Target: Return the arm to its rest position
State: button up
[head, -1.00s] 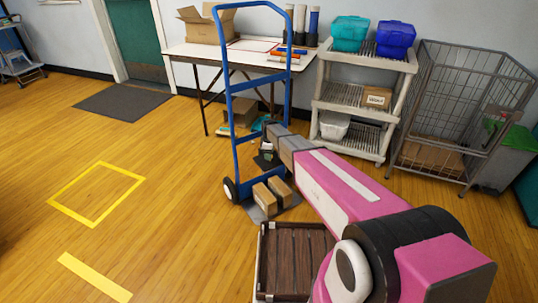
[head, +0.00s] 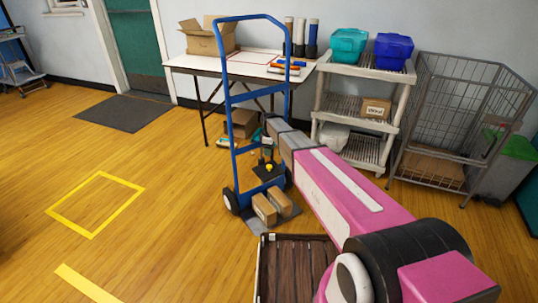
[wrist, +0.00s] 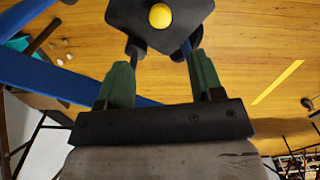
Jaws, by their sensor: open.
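My pink arm reaches from the lower right of the head view toward the blue hand truck (head: 232,120). Its grey end is beside the truck's frame, and my gripper is partly hidden there. In the wrist view my gripper (wrist: 155,58) shows two green fingers set apart, open, with nothing held between them. Just beyond the fingertips is a dark plate with a yellow round knob (wrist: 160,16); I cannot tell whether they touch it. A blue bar of the truck (wrist: 45,80) crosses behind the left finger.
Small cardboard boxes (head: 264,209) sit on the truck's toe plate. A dark wooden crate (head: 295,270) stands in front. Behind are a table (head: 190,63), a plastic shelf (head: 342,78) and a wire cage (head: 460,115). The floor left of the truck is clear, with a yellow taped square (head: 97,204).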

jog(key=shift+r, duration=0.1)
jog(key=s+d+r+m, duration=0.2)
jog(key=s+d+m, duration=0.3)
jog(key=s, duration=0.6)
jog(key=s+d+r+m, duration=0.3)
jog(key=s+d+m, duration=0.2)
jog(key=s+d, duration=0.5)
jog(key=s+d+r+m, duration=0.2)
jog(key=s+d+m, duration=0.4)
jog(key=s, duration=0.7)
jog(key=shift+d+r, duration=0.25)
jog(key=shift+d, duration=1)
